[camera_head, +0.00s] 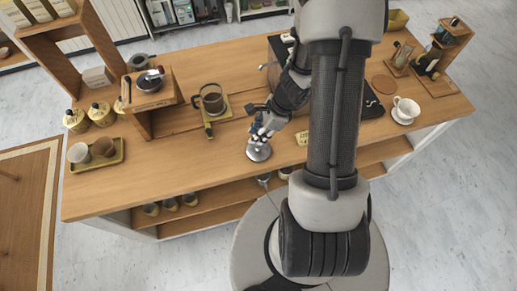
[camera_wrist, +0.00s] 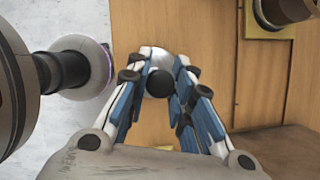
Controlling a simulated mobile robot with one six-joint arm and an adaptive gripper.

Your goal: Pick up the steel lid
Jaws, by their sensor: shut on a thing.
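The steel lid (camera_head: 258,153) is a shiny round disc with a dark round knob, near the front edge of the wooden counter. My gripper (camera_head: 262,137) is over it, pointing down. In the wrist view the two blue-and-white fingers (camera_wrist: 163,64) are on either side of the black knob, shut on the lid. The lid's steel top (camera_wrist: 159,54) shows between the fingertips, and the rest is hidden by them. I cannot tell whether the lid touches the counter or is slightly above it.
A glass coffee pot (camera_head: 212,101) stands on a yellow-based stand left of my gripper. A tray (camera_head: 118,158) with two cups is at the far left. A white cup (camera_head: 405,108) on a saucer is at the right. Bare counter (camera_head: 185,185) lies left of the lid.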

